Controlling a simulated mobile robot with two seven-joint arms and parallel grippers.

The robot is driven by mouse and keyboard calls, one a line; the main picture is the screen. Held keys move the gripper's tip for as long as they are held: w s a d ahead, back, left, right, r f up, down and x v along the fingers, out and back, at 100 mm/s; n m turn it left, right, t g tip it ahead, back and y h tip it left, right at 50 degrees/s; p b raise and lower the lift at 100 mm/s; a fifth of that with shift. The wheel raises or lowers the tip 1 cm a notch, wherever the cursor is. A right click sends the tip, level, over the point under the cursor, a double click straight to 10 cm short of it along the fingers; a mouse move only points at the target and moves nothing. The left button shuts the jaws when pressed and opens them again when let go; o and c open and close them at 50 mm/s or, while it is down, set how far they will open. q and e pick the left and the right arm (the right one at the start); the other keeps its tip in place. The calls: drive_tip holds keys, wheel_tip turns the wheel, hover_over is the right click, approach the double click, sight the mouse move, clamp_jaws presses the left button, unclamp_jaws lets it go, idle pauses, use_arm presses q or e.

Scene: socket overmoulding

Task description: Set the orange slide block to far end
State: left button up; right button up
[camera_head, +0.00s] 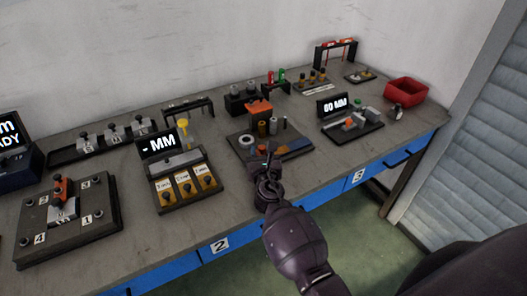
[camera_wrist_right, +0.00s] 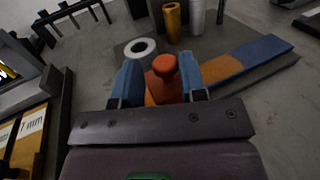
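An orange slide block (camera_wrist_right: 165,78) with a round knob sits on the dark board with rings and cylinders. It also shows as a small orange spot (camera_head: 262,150) in the head view. My right gripper (camera_wrist_right: 162,72) has its two blue fingers on either side of the block, with the knob between them. Any small gap to the block is hard to see, so I cannot tell whether the fingers press on it. To the right runs a strip (camera_wrist_right: 262,48), orange near the block and blue beyond. My left gripper is not in view.
A white ring (camera_wrist_right: 140,48) stands left of the block, with yellow and white cylinders behind. A device with three yellow labelled panels (camera_head: 186,187) stands to the left. A slide device with a "60 MM" display (camera_head: 333,105) and a red bin (camera_head: 406,90) stand to the right.

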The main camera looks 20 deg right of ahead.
drive_tip(key=shift+o, duration=0.9)
drive_tip(key=shift+a, duration=0.1)
drive_tip(key=v, duration=1)
drive_tip(key=shift+s+r, duration=0.1)
drive_tip(key=shift+s, duration=0.3)
